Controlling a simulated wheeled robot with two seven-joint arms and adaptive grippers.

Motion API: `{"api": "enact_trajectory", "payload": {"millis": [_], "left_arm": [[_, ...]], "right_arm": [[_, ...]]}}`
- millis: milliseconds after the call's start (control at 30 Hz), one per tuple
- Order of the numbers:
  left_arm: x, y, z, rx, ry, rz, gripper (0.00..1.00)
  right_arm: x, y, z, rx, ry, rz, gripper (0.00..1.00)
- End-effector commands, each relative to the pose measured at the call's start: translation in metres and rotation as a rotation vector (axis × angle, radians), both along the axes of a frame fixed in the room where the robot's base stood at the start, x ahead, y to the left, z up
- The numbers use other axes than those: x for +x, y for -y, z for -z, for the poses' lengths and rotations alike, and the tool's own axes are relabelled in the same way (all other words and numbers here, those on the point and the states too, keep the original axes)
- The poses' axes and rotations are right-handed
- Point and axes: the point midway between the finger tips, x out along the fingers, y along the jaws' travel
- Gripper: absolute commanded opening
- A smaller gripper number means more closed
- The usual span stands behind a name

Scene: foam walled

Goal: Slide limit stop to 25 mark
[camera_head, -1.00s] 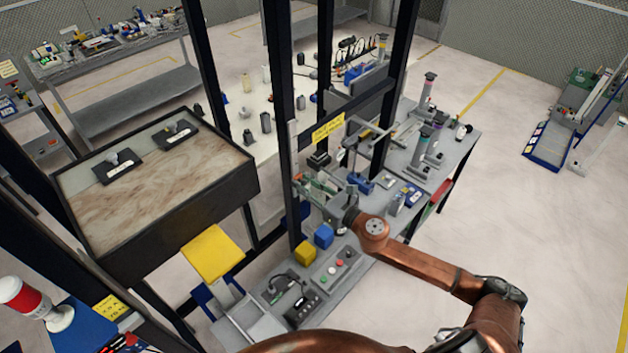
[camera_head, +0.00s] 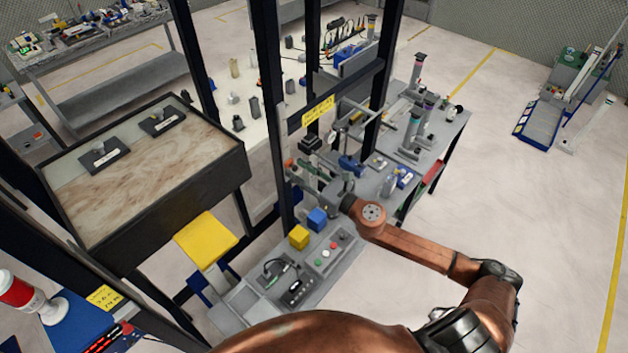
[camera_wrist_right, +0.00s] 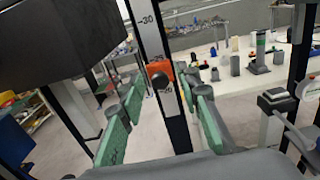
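The limit stop (camera_wrist_right: 181,74) is a small orange block with a dark round knob (camera_wrist_right: 160,80), on a dark upright post in the right wrist view. A "-30" scale mark (camera_wrist_right: 146,20) shows on the post above it. My right gripper (camera_wrist_right: 165,82) is open, its green-padded fingers on either side of the post and stop. I see no clear contact. In the head view my right gripper (camera_head: 302,172) is beside the black post; an orange-red spot (camera_head: 288,163) there is probably the stop. My left gripper is out of view.
Below the gripper, a grey bench holds a yellow cube (camera_head: 298,237), a blue cube (camera_head: 317,219) and a button panel (camera_head: 333,250). Black frame posts (camera_head: 272,110) and a yellow-labelled crossbar (camera_head: 318,110) stand close by.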

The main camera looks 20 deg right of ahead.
Motion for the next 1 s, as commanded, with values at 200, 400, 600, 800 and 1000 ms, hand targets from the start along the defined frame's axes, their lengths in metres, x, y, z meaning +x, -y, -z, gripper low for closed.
{"api": "enact_trajectory", "payload": {"millis": [200, 400, 600, 800, 1000], "left_arm": [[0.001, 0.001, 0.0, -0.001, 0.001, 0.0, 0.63], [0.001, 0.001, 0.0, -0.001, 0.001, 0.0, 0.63], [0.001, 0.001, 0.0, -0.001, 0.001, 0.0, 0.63], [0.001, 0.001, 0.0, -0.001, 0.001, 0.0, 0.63], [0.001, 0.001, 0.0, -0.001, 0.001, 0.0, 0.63]], "right_arm": [[-0.038, 0.017, 0.002, -0.001, -0.004, 0.001, 0.31], [-0.069, 0.03, 0.001, 0.003, -0.003, 0.002, 0.31], [-0.089, 0.039, 0.001, 0.002, -0.002, 0.001, 0.31], [-0.095, 0.042, 0.0, 0.001, -0.001, 0.0, 0.31], [-0.095, 0.042, 0.0, 0.0, 0.0, 0.0, 0.31]]}}
